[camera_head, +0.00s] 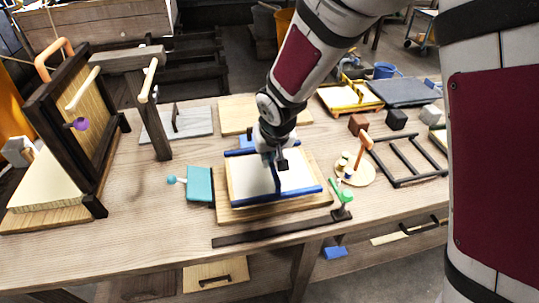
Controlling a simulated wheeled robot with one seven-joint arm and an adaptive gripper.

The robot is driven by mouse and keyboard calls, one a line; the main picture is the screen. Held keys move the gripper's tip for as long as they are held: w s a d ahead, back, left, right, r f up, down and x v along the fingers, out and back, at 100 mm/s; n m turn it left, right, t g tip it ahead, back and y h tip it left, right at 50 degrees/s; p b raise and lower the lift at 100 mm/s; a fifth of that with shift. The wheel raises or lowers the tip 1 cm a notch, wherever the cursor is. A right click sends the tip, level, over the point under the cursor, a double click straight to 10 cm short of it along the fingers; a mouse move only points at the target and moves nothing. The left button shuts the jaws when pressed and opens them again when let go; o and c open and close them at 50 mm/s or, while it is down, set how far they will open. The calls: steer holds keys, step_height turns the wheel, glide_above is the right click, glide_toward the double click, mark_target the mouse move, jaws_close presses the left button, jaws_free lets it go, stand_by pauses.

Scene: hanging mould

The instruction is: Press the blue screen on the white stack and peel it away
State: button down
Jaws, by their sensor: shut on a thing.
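The blue screen (295,195) is a blue-edged frame lying over the white stack (248,183) on a wooden board (285,210) in the middle of the bench. My gripper (276,163) reaches down from above and is shut on the screen near that bar. The fingertips are small and partly hidden by the wrist, so the exact grip point is unclear. I cannot tell whether the screen touches the stack everywhere.
A teal block (200,184) with a ball knob stands close left. A green-topped peg (346,196) and a round board with small pieces (355,172) stand right. A dark strip (270,231) lies in front. A tall wooden frame (75,130) stands far left. Dark rails (410,160) lie right.

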steer(key=shift+f+b, duration=0.65)
steer(key=shift+f, duration=0.15)
stand_by(1.7)
steer(key=shift+r, duration=0.2)
steer(key=shift+r+p, duration=0.55)
steer(key=shift+r, duration=0.05)
steer(key=shift+r+p, duration=0.4)
steer(key=shift+r, duration=0.15)
steer(key=shift+r+p, duration=2.15)
steer(key=shift+r, duration=1.3)
